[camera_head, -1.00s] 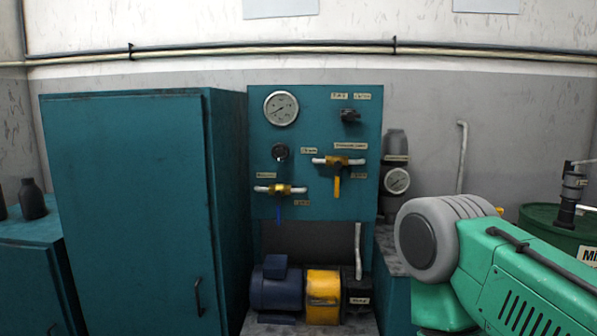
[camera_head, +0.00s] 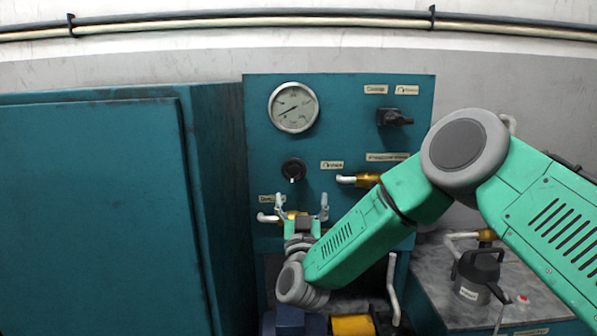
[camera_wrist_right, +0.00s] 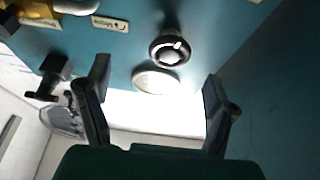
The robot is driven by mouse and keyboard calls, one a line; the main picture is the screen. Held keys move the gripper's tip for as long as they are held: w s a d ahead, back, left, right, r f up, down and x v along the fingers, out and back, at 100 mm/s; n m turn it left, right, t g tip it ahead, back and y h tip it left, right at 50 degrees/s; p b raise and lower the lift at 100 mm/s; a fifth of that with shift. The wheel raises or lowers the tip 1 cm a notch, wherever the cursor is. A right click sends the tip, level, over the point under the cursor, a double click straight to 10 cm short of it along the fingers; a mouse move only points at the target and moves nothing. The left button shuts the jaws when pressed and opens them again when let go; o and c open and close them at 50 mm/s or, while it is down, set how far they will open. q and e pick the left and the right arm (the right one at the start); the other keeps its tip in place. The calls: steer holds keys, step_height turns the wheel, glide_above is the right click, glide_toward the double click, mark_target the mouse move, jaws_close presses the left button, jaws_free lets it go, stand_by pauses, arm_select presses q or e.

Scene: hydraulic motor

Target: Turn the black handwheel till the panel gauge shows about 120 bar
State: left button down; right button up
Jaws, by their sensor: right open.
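The panel gauge (camera_head: 293,107) is a round white dial at the upper left of the teal panel; its dark needle points to the lower left, and its figures are too small to read. The black handwheel (camera_head: 293,169), a round knob with a white mark, is below it. My right gripper (camera_head: 302,203) is open and empty, fingers upward, just below the handwheel in the head view. In the right wrist view, the handwheel (camera_wrist_right: 170,49) shows beyond the gap between the spread fingers, apart from them, with the gauge (camera_wrist_right: 157,80) behind. My left gripper is out of view.
A black switch handle (camera_head: 394,117) is at the panel's upper right. A brass valve (camera_head: 367,180) is partly hidden by my right arm; another valve's white pipe end (camera_head: 267,218) shows beside my gripper. A teal cabinet (camera_head: 95,210) stands close on the left.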

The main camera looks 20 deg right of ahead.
mark_target(292, 174)
steer(key=w+r, duration=0.2)
steer(key=w, duration=0.1)
steer(key=shift+d+p, duration=0.15)
steer(key=shift+p, duration=0.15)
steer(key=w, duration=0.1)
steer(key=w+r, duration=0.1)
steer(key=w, duration=0.1)
steer(key=w+a+r, duration=0.1)
steer(key=w, duration=0.1)
steer(key=shift+p, duration=0.3)
steer(key=shift+w+d+r, duration=0.15)
steer(key=shift+w+d, duration=0.15)
steer(key=shift+d, duration=1.05)
steer(key=shift+w+a, duration=0.1)
steer(key=shift+a, duration=0.05)
steer(key=c, duration=0.7)
steer(key=shift+a, duration=0.35)
steer(key=c, duration=0.5)
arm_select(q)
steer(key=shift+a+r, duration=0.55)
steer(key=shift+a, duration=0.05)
arm_select(e)
steer(key=shift+a, duration=0.3)
